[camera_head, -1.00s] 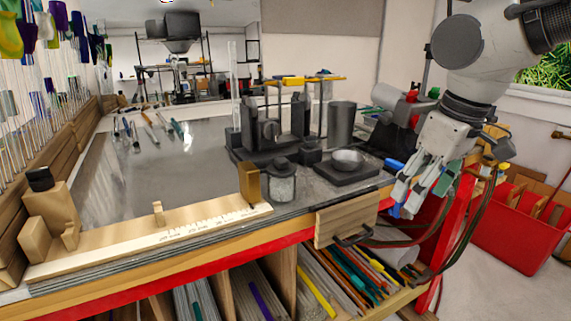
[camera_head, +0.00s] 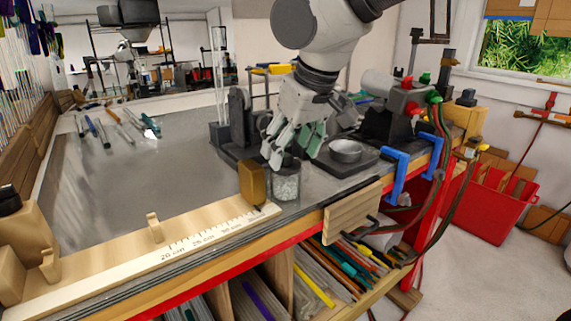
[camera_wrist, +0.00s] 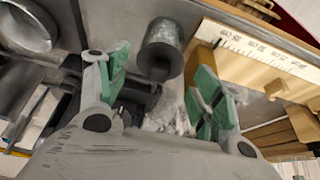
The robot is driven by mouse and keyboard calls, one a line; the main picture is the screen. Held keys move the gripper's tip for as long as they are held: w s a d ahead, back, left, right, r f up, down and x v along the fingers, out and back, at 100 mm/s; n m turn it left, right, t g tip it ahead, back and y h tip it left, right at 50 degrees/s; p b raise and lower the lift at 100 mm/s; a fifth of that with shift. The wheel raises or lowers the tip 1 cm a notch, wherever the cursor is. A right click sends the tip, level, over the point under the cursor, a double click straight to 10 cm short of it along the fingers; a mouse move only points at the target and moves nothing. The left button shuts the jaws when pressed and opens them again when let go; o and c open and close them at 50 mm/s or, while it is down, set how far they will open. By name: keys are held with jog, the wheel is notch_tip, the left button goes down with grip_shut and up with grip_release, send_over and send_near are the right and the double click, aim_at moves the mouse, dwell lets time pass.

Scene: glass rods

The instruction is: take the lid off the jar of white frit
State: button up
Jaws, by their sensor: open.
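The jar of white frit (camera_head: 287,187) is a small clear cylinder with pale contents, standing near the front edge of the bench. Its dark lid (camera_wrist: 158,64) is on it, seen between the fingers in the wrist view; in the head view the fingers partly cover it. My gripper (camera_head: 293,160) is open, with its fingertips close to the top of the jar. In the wrist view my gripper (camera_wrist: 162,82) has its green-padded fingers apart, one on each side of the lid. No clear contact shows.
A wooden ruler board (camera_head: 175,240) with an upright brown block (camera_head: 252,184) lies just left of the jar. A metal bowl (camera_head: 346,150) on a dark base stands to the right. Dark equipment (camera_head: 238,130) stands behind. The bench left of it is mostly clear.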

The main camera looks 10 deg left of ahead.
aim_at(285, 162)
jog(key=x, duration=0.3)
jog(key=shift+r, duration=0.1)
jog(key=c, duration=0.6)
jog(key=shift+o, duration=0.2)
jog(key=shift+r, duration=0.1)
